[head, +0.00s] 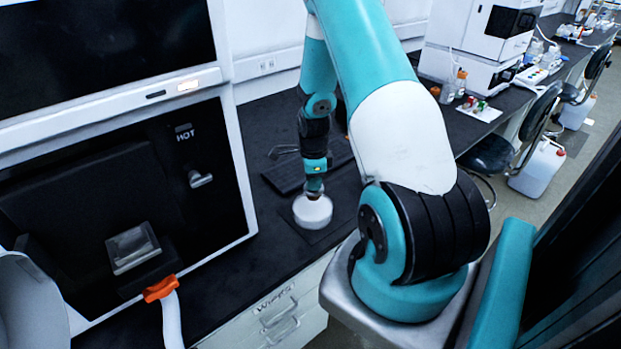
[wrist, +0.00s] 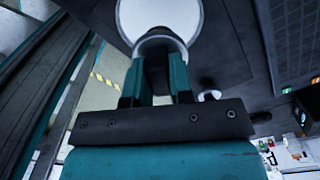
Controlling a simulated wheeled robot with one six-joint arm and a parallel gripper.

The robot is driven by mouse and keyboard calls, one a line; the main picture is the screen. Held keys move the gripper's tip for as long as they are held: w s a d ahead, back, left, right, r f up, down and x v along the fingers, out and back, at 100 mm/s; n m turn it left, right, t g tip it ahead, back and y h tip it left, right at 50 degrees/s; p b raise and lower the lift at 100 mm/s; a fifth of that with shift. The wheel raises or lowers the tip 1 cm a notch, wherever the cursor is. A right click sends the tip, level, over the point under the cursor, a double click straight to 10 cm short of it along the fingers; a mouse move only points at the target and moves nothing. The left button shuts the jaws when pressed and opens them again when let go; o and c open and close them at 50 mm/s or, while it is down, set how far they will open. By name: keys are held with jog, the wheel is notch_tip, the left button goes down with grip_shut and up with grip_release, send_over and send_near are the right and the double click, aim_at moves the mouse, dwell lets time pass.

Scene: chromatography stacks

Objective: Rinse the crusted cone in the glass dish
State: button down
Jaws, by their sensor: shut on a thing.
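A round white dish (head: 312,212) stands on a dark mat on the black bench, below my gripper (head: 314,187). A white disc, which looks like the same dish (wrist: 160,14), fills the top of the wrist view just beyond the fingers. My gripper (wrist: 155,82) is shut on a small grey piece with a rounded rim (wrist: 160,42), which looks like the cone. The piece is at the dish's edge in the wrist view. In the head view it is mostly hidden by the gripper, with a small brownish part above the dish. I cannot tell whether it touches the dish or any liquid, or see crust.
A keyboard-like dark slab (head: 285,176) lies behind the dish. Small bottles (head: 454,88) stand farther along the bench. Black bench (head: 232,280) is bare at the front left.

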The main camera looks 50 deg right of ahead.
aim_at(313, 199)
jog(key=shift+f+b, duration=2.45)
jog(key=shift+f, duration=1.15)
jog(key=shift+r+p, duration=3.85)
jog(key=shift+r, duration=1.2)
jog(key=shift+a+f, duration=0.1)
jog(key=shift+a, duration=0.05)
